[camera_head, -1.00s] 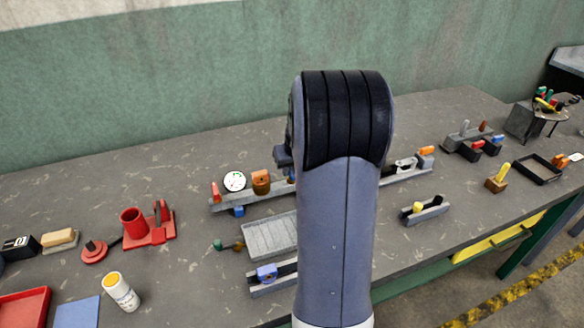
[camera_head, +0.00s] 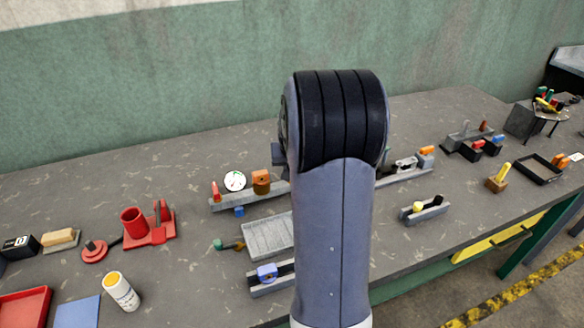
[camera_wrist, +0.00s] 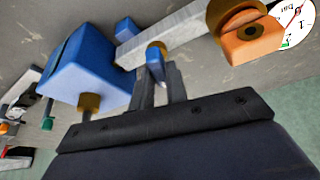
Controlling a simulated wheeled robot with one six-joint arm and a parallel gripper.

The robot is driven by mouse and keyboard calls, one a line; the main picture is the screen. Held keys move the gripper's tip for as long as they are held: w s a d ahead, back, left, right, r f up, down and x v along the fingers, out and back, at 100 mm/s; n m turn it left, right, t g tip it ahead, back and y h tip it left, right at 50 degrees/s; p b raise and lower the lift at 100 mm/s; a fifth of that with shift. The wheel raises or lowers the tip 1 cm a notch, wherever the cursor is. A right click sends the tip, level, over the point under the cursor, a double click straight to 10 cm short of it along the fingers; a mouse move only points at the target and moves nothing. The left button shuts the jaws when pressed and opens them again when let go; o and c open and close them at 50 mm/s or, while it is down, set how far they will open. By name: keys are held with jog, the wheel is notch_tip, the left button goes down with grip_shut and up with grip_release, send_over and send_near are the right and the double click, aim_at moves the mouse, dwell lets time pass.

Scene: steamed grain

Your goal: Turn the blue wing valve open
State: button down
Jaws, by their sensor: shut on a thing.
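The blue wing valve (camera_wrist: 155,66) shows in the wrist view as a small blue wing on a brass stem, on the grey rail (camera_wrist: 180,32). My gripper (camera_wrist: 159,80) is shut on this wing, with one grey finger on each side of it. The fingers hide part of the wing, and I cannot tell its exact turn angle. In the head view my arm hides the gripper and the wing. Part of the same rail (camera_head: 228,201) shows left of my arm.
A large blue block (camera_wrist: 82,62) with brass fittings is close left of my gripper. An orange block (camera_wrist: 250,42) and a white gauge (camera_wrist: 299,25) are to the right. In the head view, a grey tray (camera_head: 268,237) lies in front of the rail.

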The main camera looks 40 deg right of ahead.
jog(key=m+b, duration=0.1)
jog(key=m, duration=0.1)
jog(key=m+g+h, duration=0.1)
jog(key=m, duration=0.1)
jog(key=shift+w+a+f+b, duration=0.1)
jog(key=shift+w+f+b, duration=0.05)
jog(key=shift+b, duration=0.25)
jog(key=m+g+h+b, duration=0.1)
jog(key=m, duration=0.3)
jog(key=shift+b, duration=0.35)
jog(key=m+g, duration=0.1)
jog(key=m, duration=0.2)
jog(key=shift+w+m+g+b, duration=0.15)
jog(key=shift+m+g+b, duration=0.15)
jog(key=shift+g, duration=0.1)
jog(key=shift+m+g, duration=0.6)
jog(key=shift+m, duration=1.1)
jog(key=c, duration=1.4)
grip_release()
